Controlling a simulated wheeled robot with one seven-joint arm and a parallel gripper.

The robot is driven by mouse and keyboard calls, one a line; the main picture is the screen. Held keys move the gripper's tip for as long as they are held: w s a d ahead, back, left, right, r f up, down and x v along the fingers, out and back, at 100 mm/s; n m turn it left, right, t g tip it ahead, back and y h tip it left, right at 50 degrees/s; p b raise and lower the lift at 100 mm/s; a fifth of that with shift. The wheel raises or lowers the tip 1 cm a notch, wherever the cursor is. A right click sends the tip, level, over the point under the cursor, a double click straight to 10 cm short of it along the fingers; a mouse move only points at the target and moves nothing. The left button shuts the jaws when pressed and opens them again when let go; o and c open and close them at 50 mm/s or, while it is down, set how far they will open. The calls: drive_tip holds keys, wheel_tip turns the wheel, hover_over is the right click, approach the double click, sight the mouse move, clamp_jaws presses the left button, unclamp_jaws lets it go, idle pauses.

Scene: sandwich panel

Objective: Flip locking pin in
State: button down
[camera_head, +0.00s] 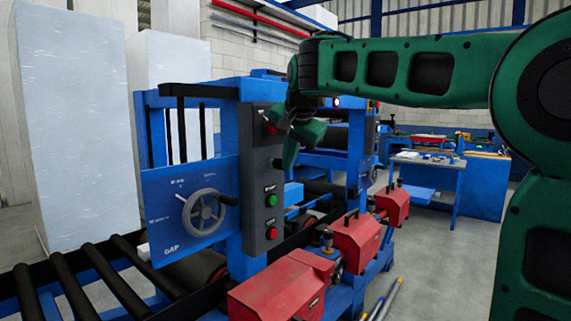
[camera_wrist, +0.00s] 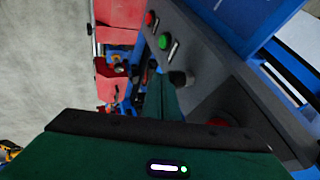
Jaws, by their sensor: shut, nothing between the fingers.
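My gripper (camera_head: 289,162) points down in front of the grey control panel (camera_head: 258,190) on the blue machine. It is shut, and its green fingers hold nothing. In the wrist view my gripper (camera_wrist: 160,84) reaches along the panel, close beside a dark knob-like part (camera_wrist: 180,79). I cannot tell whether they touch. In the head view a similar dark part (camera_head: 277,163) sticks out of the panel above the green button (camera_head: 270,200). I cannot tell for sure which part is the locking pin, or its position.
A red button (camera_head: 271,233) sits low on the panel. A handwheel (camera_head: 203,212) is on the blue plate to the left. Red housings (camera_head: 357,243) with black handles stand along the machine's right side. Rollers (camera_head: 118,284) lie front left. Grey floor is open at right.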

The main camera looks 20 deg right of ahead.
drive_tip(key=s+d+f+v, duration=0.1)
drive_tip(key=s+v, duration=0.1)
drive_tip(key=v, duration=0.9)
drive_tip(key=shift+d, duration=0.4)
drive_tip(key=shift+s, duration=0.1)
drive_tip(key=s+d+f+n+g, duration=0.1)
drive_tip(key=s+d+f+g, duration=0.1)
drive_tip(key=s+d+f, duration=0.4)
drive_tip(key=s+d+f+g, duration=0.1)
drive_tip(key=s+d+f, duration=0.25)
drive_tip(key=f, duration=0.55)
drive_tip(key=s+d+f+n+g, duration=0.1)
drive_tip(key=s+d+f+g, duration=0.1)
drive_tip(key=s+d+f, duration=0.35)
drive_tip(key=s+a+f+n+g+y, duration=0.1)
drive_tip(key=s+a+f+n+g, duration=0.1)
drive_tip(key=s+f, duration=1.6)
drive_tip(key=shift+g, duration=0.3)
drive_tip(key=shift+r, duration=0.1)
